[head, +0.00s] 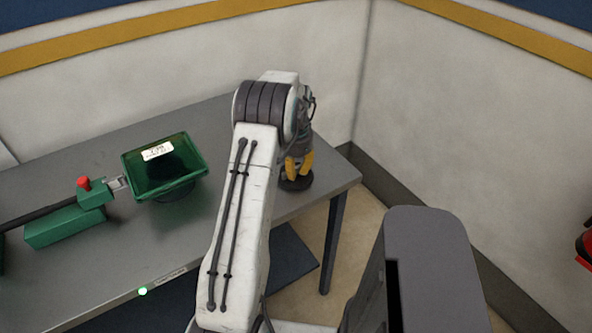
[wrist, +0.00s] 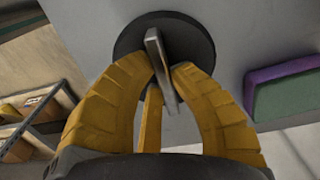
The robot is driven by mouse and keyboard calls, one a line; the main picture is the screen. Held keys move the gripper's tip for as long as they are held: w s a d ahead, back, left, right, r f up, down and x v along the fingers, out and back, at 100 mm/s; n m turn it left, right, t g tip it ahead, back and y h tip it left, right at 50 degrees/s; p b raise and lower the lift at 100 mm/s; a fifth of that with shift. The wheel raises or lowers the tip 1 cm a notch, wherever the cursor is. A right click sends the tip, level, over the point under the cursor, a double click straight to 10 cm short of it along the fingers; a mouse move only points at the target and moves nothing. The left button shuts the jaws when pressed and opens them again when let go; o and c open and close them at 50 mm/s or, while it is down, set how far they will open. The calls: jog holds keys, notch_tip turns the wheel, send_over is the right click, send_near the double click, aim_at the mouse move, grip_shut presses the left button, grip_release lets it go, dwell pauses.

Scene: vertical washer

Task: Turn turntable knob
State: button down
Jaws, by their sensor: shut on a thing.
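The turntable knob is a dark round disc (head: 295,184) on the grey table near its right end. In the wrist view the disc (wrist: 192,30) carries a raised grey metal bar handle (wrist: 161,68). My gripper (head: 298,168) has yellow fingers and points down over the knob. In the wrist view my gripper (wrist: 165,72) has its fingertips on either side of the bar, shut on it. The bar stands slightly tilted from upright in that view. My arm covers part of the table left of the knob in the head view.
A green tray-like box (head: 165,168) and a green fixture with a red knob (head: 66,225) stand on the table (head: 110,260) to the left. Walls (head: 470,130) meet in the corner behind and right. A shelf with boxes (wrist: 35,115) shows in the wrist view.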

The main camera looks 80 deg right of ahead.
aim_at(297, 168)
jog(key=n+b, duration=0.1)
jog(key=n, duration=0.4)
jog(key=shift+d+f, duration=0.1)
jog(key=n, duration=0.5)
jog(key=shift+s, duration=0.1)
jog(key=shift+n, duration=0.3)
dwell(0.3)
jog(key=c, duration=1.1)
grip_release()
jog(key=shift+d, duration=0.1)
notch_tip(297, 168, up, 12)
jog(key=shift+r, duration=0.1)
